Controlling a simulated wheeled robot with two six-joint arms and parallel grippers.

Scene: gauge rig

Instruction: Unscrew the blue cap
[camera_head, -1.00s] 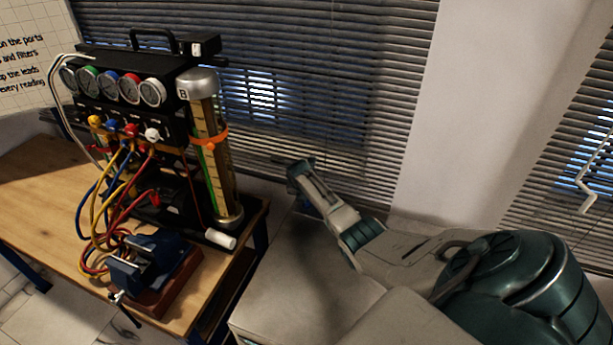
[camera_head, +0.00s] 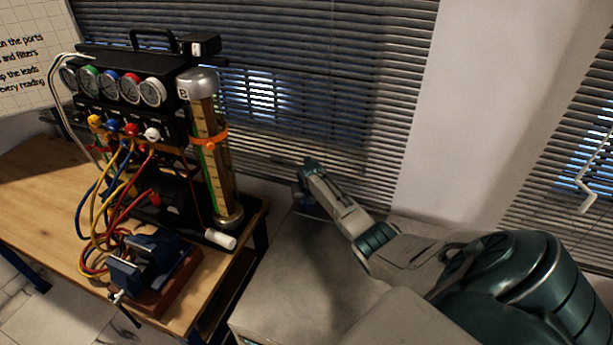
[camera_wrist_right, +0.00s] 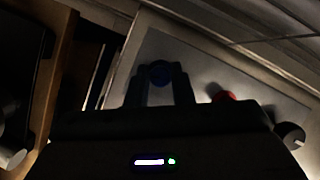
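The dark blue cap (camera_wrist_right: 160,72) lies between the tips of my right gripper's two fingers (camera_wrist_right: 160,88) in the right wrist view. The fingers stand apart, one on each side of it. The picture is too dark to tell whether they touch it. In the head view my right gripper (camera_head: 308,188) points down beside the bench's right end, and the cap is not clearly visible there. My left gripper is not in view.
In the wrist view a red cap (camera_wrist_right: 222,95) and a dark, pale-edged round part (camera_wrist_right: 290,135) sit right of the fingers on a grey panel. The gauge rig (camera_head: 120,85), hoses and a blue vise (camera_head: 150,255) stand on the wooden bench (camera_head: 40,200) at left.

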